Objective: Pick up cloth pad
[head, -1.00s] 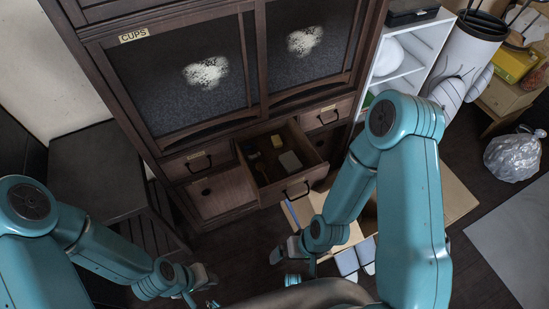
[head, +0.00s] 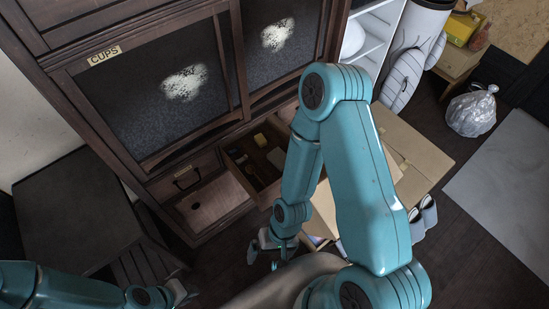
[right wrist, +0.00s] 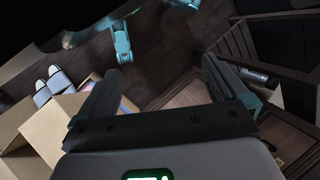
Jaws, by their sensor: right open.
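The cabinet (head: 180,140) stands behind, with a dark side table (head: 75,205) at left. An open cardboard box (head: 410,150) is right of the drawer, with pale slippers (head: 425,212) beside it. A silver bag (head: 472,110) and grey mat (head: 505,175) lie farther right.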

